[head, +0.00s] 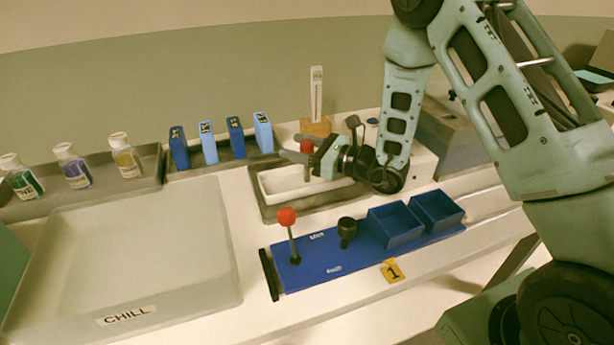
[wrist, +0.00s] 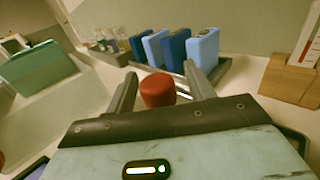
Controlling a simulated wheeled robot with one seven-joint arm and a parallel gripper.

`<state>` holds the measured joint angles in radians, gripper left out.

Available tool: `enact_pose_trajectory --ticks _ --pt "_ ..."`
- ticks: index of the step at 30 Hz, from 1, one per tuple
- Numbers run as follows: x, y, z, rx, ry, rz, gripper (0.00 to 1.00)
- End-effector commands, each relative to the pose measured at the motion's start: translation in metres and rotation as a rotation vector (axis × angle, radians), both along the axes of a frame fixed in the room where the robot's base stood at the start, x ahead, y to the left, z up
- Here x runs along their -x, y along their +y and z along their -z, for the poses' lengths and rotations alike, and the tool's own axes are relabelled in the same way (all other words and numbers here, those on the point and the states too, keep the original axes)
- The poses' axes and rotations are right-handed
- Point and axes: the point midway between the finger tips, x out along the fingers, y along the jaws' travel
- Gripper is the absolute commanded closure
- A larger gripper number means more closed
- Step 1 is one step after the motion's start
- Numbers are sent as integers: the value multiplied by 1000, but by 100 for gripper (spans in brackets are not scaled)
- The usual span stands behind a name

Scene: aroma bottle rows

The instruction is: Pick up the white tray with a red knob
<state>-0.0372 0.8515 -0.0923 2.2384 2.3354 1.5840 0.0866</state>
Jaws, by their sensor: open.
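The white tray (head: 276,188) sits in a grey recessed holder at the middle of the counter, partly hidden behind my gripper. Its red knob (head: 307,146) stands up above it on a short stem. My gripper (head: 290,148) reaches in from the right, low over the tray, with its fingers pointing left. In the wrist view the knob (wrist: 157,90) lies between the two open fingers (wrist: 160,74), with a gap showing toward the right finger. Contact on the left side is hard to tell.
A blue panel (head: 335,262) with a red-topped lever (head: 287,217), black knob (head: 347,231) and two bins stands in front. Several blue boxes (head: 208,142) stand behind. A wooden block (head: 316,127) holds a thermometer-like strip. The CHILL tray (head: 130,250) lies left, looking empty.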

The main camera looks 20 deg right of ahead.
Motion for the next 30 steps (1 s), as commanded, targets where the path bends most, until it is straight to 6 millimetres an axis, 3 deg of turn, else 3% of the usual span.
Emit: enact_pose_trajectory --ticks 1,6,7,20,30 --pt "0 0 0 0 0 0 49" --pt "0 0 0 0 0 0 96" --pt "0 0 0 0 0 0 100" --pt "0 -1 -9 -1 -2 0 100" --pt "0 -1 -63 -1 -6 1 100"
